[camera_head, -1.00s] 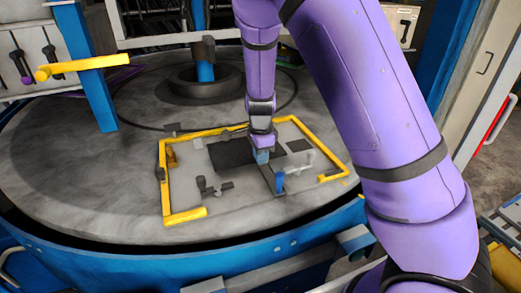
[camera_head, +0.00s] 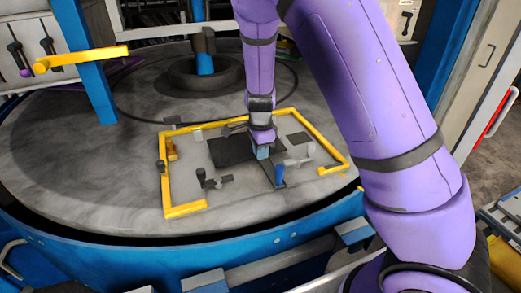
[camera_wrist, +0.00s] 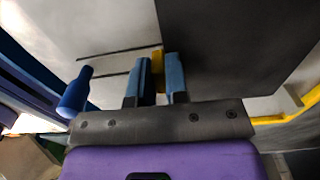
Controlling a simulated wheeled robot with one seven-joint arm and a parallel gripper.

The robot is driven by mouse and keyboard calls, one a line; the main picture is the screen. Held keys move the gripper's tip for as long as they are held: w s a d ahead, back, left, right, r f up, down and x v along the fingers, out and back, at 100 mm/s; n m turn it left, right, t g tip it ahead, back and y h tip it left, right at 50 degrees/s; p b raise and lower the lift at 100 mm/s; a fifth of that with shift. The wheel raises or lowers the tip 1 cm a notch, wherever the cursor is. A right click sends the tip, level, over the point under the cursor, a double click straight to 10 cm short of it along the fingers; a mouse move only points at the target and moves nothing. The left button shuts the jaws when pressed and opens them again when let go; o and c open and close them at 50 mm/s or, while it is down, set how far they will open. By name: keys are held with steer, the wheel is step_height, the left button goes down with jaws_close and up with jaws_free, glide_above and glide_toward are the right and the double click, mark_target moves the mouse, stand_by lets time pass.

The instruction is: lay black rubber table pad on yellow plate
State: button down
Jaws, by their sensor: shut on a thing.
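A flat dark rectangle, which looks like the black rubber pad (camera_head: 232,150), lies on the grey board inside a yellow frame. In the wrist view a large dark sheet (camera_wrist: 240,45) fills the upper right. My gripper (camera_head: 262,152) points down at the right part of the dark rectangle and hides some of it. In the wrist view its blue fingers (camera_wrist: 160,78) are closed on a small yellow piece (camera_wrist: 158,62) beside the dark sheet's edge. I cannot tell whether this piece is joined to the sheet. No separate yellow plate is clear to me.
The yellow frame (camera_head: 183,210) borders the board on the round grey table. A blue upright handle (camera_head: 279,174) stands close to my gripper and shows in the wrist view (camera_wrist: 75,92). Dark clamps (camera_head: 205,182) stand at the front left.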

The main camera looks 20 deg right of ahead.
steer(key=shift+f, duration=0.95)
steer(key=c, duration=1.1)
jaws_free()
steer(key=shift+o, duration=0.2)
steer(key=shift+r, duration=0.1)
step_height(320, 180, up, 10)
steer(key=shift+f, duration=0.1)
steer(key=shift+s+d+r, duration=0.1)
steer(key=shift+s+r, duration=0.05)
steer(key=shift+r, duration=0.5)
steer(key=s+d+r+n+t, duration=0.2)
steer(key=s+r+n, duration=0.7)
steer(key=s, duration=0.5)
steer(key=s+d+r+n+t, duration=0.3)
steer(key=s+r+n, duration=0.6)
steer(key=s, duration=0.6)
step_height(320, 180, up, 3)
steer(key=shift+d+f, duration=0.1)
steer(key=shift+d, duration=0.75)
